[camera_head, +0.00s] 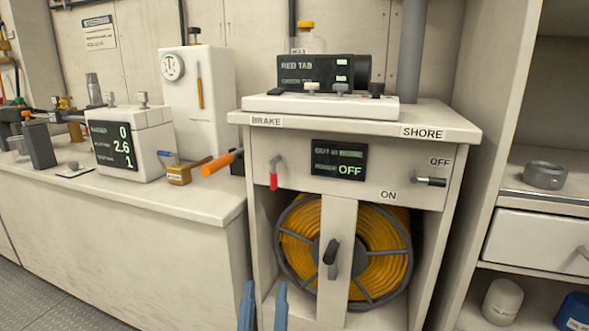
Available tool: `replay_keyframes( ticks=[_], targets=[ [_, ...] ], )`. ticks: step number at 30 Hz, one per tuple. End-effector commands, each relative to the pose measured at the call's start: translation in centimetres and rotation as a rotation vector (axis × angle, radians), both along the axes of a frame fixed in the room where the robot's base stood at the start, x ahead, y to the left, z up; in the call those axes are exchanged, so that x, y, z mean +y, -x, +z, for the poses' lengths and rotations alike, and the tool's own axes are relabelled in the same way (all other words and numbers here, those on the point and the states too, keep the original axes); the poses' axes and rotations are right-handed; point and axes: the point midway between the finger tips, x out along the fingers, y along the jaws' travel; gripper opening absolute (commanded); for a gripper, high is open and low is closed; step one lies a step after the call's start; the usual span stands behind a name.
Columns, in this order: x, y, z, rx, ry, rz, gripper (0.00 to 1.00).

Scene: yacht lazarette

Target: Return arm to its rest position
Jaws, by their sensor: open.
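My gripper (264,303) shows at the bottom edge of the head view as two blue fingertips standing apart. It is open, and nothing shows between the fingers. It is in front of the lower left part of the white shore cabinet (300,222), below the red-tipped brake lever (273,174). The rest of my arm is out of the picture, so its pose cannot be seen.
The cabinet holds a yellow cable reel (385,270) behind a post with a dark handle (332,252). A black-handled lever (430,181) sits by the OFF label. A counter (150,195) with instruments is at left, shelves (540,190) at right. Grey floor (45,300) shows at lower left.

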Motion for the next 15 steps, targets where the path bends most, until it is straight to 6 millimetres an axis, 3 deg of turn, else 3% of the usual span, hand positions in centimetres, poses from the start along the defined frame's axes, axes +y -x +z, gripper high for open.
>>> replay_keyframes(
  ticks=[8,15],
  targets=[
    [-5.0,2.9,-3.6,0.057,0.053,0.041,0.43],
    [-11.7,8.6,-7.5,0.175,0.109,0.101,0.43]
  ],
)
